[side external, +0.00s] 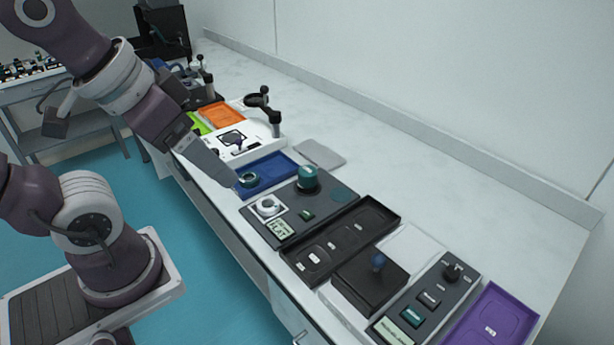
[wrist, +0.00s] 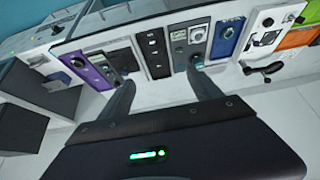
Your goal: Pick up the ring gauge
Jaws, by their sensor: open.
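A small dark teal ring (side external: 249,180), which looks like the ring gauge, lies in the blue tray (side external: 282,163) near its front end in the side view. A pale round ring-like part (side external: 268,205) sits on a white square of the dark grey panel beside it, so I cannot be fully sure which is the gauge. My gripper (side external: 237,183) is above or right beside the tray's front end; the exact gap is unclear. In the wrist view my gripper (wrist: 160,78) has its two fingers wide apart with nothing between them. The blue tray (wrist: 228,40) shows beyond the right finger.
The grey panel carries a green cylinder (side external: 308,178). A black tray (side external: 342,240), a black box (side external: 369,282) and a purple tray (side external: 492,329) lie to the right. A white device (side external: 243,147) and an orange tray (side external: 222,115) lie farther back. The wall-side bench strip is clear.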

